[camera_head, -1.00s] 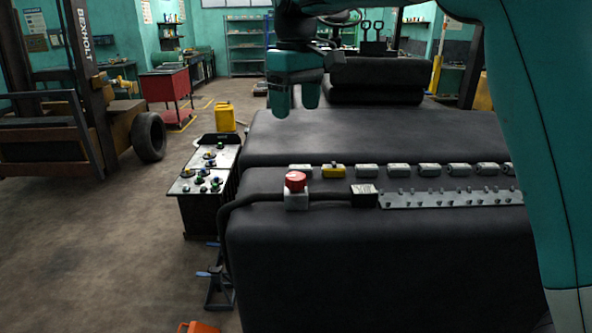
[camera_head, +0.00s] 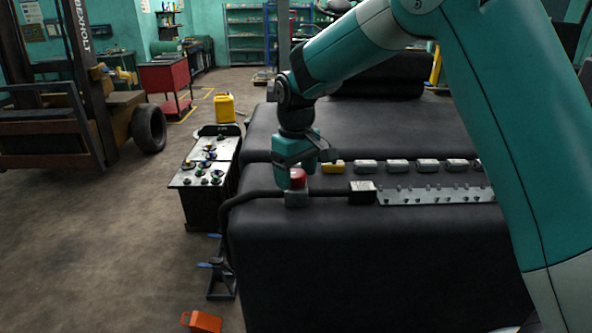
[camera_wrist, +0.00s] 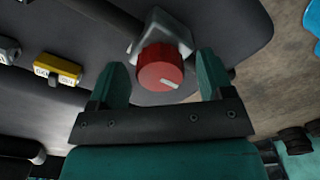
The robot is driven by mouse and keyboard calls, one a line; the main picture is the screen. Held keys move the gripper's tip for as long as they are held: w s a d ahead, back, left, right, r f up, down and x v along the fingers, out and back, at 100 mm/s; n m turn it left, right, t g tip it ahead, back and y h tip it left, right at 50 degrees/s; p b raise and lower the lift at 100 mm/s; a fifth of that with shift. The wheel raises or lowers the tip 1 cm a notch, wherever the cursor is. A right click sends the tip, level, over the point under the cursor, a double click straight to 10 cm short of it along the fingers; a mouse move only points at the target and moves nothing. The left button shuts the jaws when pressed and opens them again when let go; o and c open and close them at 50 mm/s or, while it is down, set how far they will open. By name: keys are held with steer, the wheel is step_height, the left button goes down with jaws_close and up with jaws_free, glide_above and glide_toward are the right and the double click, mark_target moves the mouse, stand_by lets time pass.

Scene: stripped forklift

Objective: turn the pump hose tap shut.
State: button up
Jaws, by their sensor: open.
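The tap shows as a red round knob (camera_head: 298,177) with a white mark on a grey block (camera_head: 297,198). It sits at the left end of the black body, where a black hose (camera_head: 250,196) meets it. My gripper (camera_head: 294,172) is above it, pointing down, and partly hides it and the block. In the wrist view the red knob (camera_wrist: 161,67) appears between the tips of my two open fingers (camera_wrist: 163,76), with a gap on each side. Its white mark points to the right. I cannot tell how deep the fingers reach around it.
A yellow tagged connector (camera_head: 333,167) and several grey ones line up to the right of the knob. A metal strip with studs (camera_head: 435,195) lies nearby. A control panel (camera_head: 208,160) stands left of the black body. An orange object (camera_head: 202,321) lies on the floor.

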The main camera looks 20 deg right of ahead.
steer(key=shift+c, duration=0.5)
steer(key=c, duration=0.8)
steer(key=shift+m, duration=0.3)
steer(key=m, duration=0.3)
steer(key=shift+r+m+p, duration=0.1)
steer(key=shift+m+p, duration=0.2)
steer(key=m, duration=0.4)
steer(key=shift+m, duration=0.3)
steer(key=m, duration=0.4)
steer(key=shift+w+m+p, duration=0.1)
steer(key=shift+m+p, duration=0.2)
steer(key=shift+p, duration=0.05)
steer(key=shift+m, duration=2.3)
